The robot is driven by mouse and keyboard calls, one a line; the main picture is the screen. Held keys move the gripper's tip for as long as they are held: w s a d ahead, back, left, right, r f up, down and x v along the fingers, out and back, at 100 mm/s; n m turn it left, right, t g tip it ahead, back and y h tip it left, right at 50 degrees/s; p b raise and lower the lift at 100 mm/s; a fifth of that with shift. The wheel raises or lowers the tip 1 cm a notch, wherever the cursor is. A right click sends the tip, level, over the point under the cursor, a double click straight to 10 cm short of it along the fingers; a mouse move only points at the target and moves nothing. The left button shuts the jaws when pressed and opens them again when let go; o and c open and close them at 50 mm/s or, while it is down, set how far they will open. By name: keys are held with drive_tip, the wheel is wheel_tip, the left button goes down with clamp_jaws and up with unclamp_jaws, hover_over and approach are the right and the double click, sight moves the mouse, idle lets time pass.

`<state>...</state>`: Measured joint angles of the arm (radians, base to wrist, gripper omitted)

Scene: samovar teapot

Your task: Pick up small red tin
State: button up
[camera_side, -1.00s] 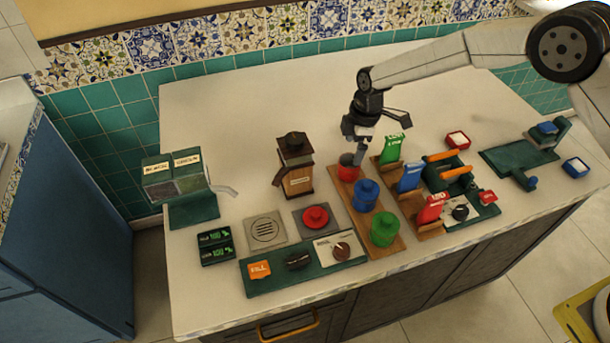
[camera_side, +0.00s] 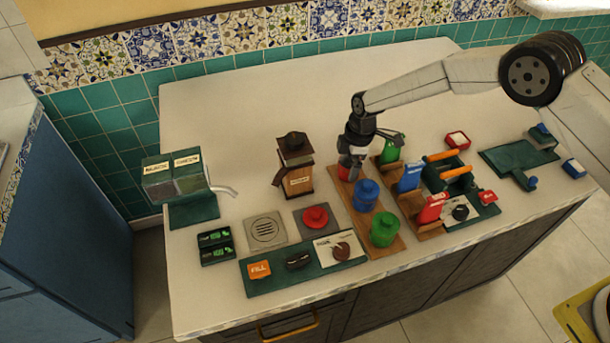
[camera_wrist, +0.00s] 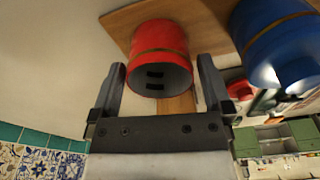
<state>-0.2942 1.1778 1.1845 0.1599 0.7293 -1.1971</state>
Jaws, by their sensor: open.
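The small red tin (camera_side: 346,173) stands at the back end of a wooden board (camera_side: 374,214) in the side view. In the wrist view the red tin (camera_wrist: 158,52) shows as a red cylinder with a brown band and a dark end with two dark marks. My gripper (camera_side: 350,165) is right over the tin and hides much of it. In the wrist view my gripper (camera_wrist: 160,85) is open, with one finger on each side of the tin's near end. I cannot tell whether the fingers touch it.
A blue tin (camera_side: 366,194) stands close in front on the board, with a green tin (camera_side: 384,230) beyond it. Green, blue and red packets (camera_side: 410,178) stand to the right. A brown wooden dispenser (camera_side: 296,170) stands to the left. The counter behind is clear.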

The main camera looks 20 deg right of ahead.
drive_tip(key=shift+a+f, duration=0.1)
drive_tip(key=shift+f, duration=0.75)
drive_tip(key=c, duration=1.1)
